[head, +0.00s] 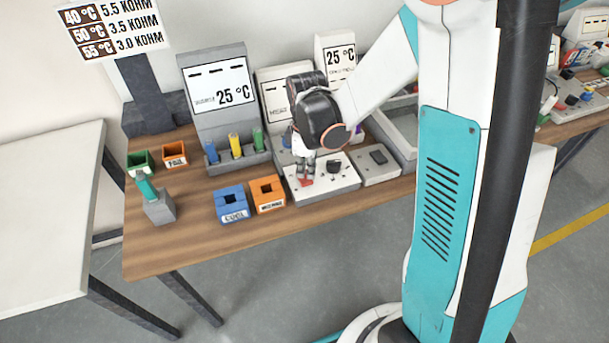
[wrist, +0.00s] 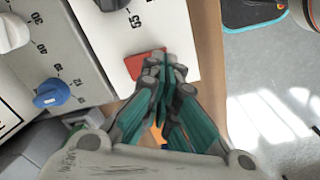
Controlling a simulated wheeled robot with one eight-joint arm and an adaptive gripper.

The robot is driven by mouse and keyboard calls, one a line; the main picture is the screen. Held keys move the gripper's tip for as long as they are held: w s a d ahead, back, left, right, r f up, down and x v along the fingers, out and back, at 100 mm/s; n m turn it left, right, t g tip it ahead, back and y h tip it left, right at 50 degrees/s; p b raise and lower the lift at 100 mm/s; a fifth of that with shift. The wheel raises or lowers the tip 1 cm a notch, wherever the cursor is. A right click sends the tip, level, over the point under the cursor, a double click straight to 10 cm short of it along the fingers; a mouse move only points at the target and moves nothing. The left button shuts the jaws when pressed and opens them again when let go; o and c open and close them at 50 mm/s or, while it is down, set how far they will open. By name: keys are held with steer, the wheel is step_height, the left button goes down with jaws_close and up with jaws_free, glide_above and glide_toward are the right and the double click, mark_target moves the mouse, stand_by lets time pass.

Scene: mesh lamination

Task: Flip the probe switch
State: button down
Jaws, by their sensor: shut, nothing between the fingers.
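A white panel box (head: 325,185) stands at the front edge of the wooden table. A small red part (head: 306,182), perhaps the probe switch, is on its left side. The red part also shows in the wrist view (wrist: 145,64), partly covered by my fingertips. My gripper (head: 306,170) is shut and empty, pointing down at the red part. In the wrist view, its teal-padded fingers (wrist: 162,78) overlap the red part's edge; I cannot tell whether they touch it. The switch's position is unclear.
A black dial knob (head: 333,167) sits right of the red part. A blue box (head: 232,204) and orange box (head: 268,193) stand left of the panel. Behind are display stands, one reading 25 °C (head: 217,88). A blue knob (wrist: 52,92) is left of my fingers in the wrist view.

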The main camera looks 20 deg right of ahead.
mark_target(307, 181)
steer(key=shift+f+b, duration=0.95)
steer(key=shift+f, duration=0.15)
stand_by(0.9)
steer(key=shift+r+p, duration=2.4)
steer(key=shift+r, duration=1.15)
steer(key=shift+s+r, duration=0.15)
steer(key=shift+r, duration=0.15)
steer(key=s+r+m+t+b, duration=0.3)
steer(key=s+r+m+t, duration=0.4)
steer(key=s+r+m, duration=0.5)
steer(key=s+r, duration=0.1)
steer(key=s, duration=0.1)
steer(key=shift+s+r, duration=0.3)
steer(key=shift+s, duration=0.05)
